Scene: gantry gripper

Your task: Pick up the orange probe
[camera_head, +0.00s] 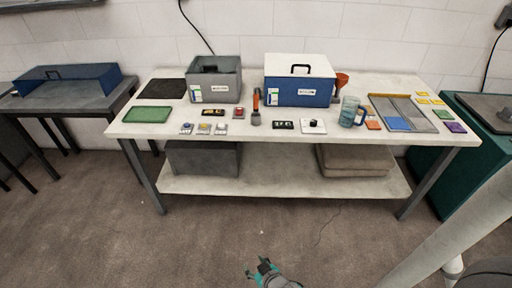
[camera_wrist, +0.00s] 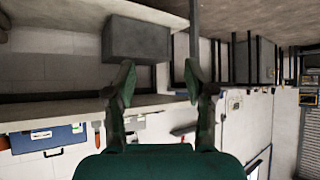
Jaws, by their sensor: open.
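The orange probe (camera_head: 256,99) stands upright on the white table, orange at the top with a dark lower part, between the grey box and the blue box. In the wrist view, which is upside down, a small orange shape near the table edge looks like the probe (camera_wrist: 97,133). My gripper (camera_head: 264,268) is low in front of the table, well away from the probe. In the wrist view my gripper (camera_wrist: 158,82) has its two green-tipped fingers apart with nothing between them.
The white table (camera_head: 300,147) carries a grey box (camera_head: 228,94), a blue box (camera_head: 300,99), an orange funnel (camera_head: 342,79), a blue mug (camera_head: 348,112), a green tray (camera_head: 147,115) and small devices near the probe.

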